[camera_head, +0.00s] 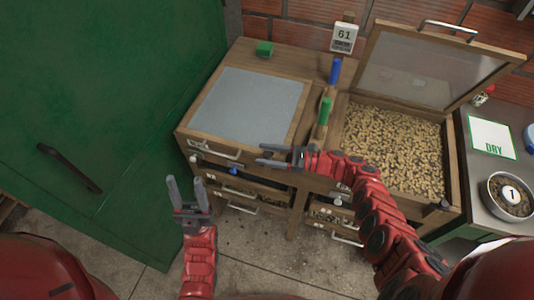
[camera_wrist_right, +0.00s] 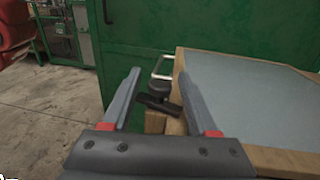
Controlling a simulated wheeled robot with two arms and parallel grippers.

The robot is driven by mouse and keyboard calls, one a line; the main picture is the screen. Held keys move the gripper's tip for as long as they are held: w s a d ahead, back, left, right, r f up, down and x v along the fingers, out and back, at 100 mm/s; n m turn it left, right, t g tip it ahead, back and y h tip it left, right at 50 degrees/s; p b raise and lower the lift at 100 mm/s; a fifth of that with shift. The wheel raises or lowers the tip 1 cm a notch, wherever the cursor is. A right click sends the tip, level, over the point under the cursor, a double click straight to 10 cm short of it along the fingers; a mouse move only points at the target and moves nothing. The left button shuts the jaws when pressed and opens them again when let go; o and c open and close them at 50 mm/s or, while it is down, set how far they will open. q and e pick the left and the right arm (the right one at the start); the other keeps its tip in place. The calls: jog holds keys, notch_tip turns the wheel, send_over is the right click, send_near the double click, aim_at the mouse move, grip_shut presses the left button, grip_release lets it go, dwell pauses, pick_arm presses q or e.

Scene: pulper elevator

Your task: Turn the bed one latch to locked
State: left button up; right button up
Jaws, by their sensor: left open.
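The left bed (camera_head: 250,105) has its grey-panelled lid down, with a metal handle (camera_head: 220,153) at its front edge. In the right wrist view, a dark latch (camera_wrist_right: 158,103) sits at the wooden front edge, its bar tilted. I cannot make it out clearly in the head view, nor read a bed number beside it. My right gripper (camera_head: 260,155) is open at the front of the left bed, fingers pointing left. In the wrist view the latch shows between its fingers, apparently apart from them. My left gripper (camera_head: 187,190) is open and empty, left of the cabinet front.
The right bed (camera_head: 395,145) stands open, full of beans, its glazed lid (camera_head: 415,68) raised. Green (camera_head: 324,110) and blue (camera_head: 335,70) handles stand between the beds. Drawers (camera_head: 240,190) lie below. A green panel (camera_head: 100,110) fills the left. A bowl (camera_head: 508,196) sits far right.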

aim_at(266, 158)
notch_tip(266, 158, up, 4)
jog(key=p, duration=0.2)
jog(key=shift+r+p, duration=0.15)
jog(key=shift+p, duration=0.15)
jog(key=s+p, duration=0.1)
jog(key=s, duration=0.2)
jog(key=shift+s+f, duration=0.2)
jog(key=shift+s, duration=0.1)
jog(key=s+r+p, duration=0.1)
jog(key=s, duration=1.1)
jog(key=shift+s, duration=0.25)
jog(key=shift+w, duration=0.1)
